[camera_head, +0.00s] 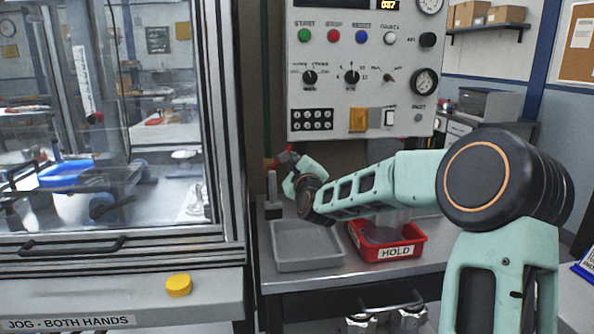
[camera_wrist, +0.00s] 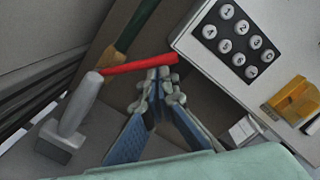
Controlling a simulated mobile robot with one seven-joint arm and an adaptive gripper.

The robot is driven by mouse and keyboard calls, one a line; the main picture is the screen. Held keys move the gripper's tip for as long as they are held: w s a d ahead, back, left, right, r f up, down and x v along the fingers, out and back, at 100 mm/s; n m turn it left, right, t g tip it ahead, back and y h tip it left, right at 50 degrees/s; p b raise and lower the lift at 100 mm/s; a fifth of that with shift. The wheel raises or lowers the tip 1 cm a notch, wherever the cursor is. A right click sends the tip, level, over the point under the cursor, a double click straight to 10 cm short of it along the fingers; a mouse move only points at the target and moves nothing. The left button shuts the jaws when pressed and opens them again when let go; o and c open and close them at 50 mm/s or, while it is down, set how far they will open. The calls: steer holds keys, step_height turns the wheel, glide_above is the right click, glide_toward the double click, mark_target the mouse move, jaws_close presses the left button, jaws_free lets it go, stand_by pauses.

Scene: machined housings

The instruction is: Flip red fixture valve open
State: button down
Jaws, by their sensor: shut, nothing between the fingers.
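The red valve lever (camera_wrist: 140,65) is a flat bar in the wrist view, running crosswise at an angle to a green pipe (camera_wrist: 130,30). In the head view only a small part of the red lever (camera_head: 269,163) shows beside my gripper. My gripper (camera_wrist: 158,76) is shut and empty, its fingertips together at the right part of the lever. The tips look very close to the lever; I cannot tell whether they touch it. In the head view my gripper (camera_head: 284,160) is below the control panel's left corner.
A grey upright post on a block (camera_wrist: 75,112) stands left of my fingers. The control panel (camera_wrist: 240,40) is close on the right. Below are a grey tray (camera_head: 306,262) and a red HOLD bin (camera_head: 410,252). A glazed machine door (camera_head: 110,120) fills the left.

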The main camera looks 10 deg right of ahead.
steer(key=a+r+n+b, duration=0.1)
steer(key=n, duration=0.1)
steer(key=a+r+n+b, duration=0.1)
steer(key=a+n, duration=0.1)
steer(key=a+r+n+b, duration=0.1)
steer(key=n, duration=0.1)
steer(key=shift+a+n, duration=0.3)
steer(key=shift+a+r, duration=0.1)
steer(key=shift+a, duration=0.05)
stand_by(0.5)
steer(key=shift+s, duration=0.1)
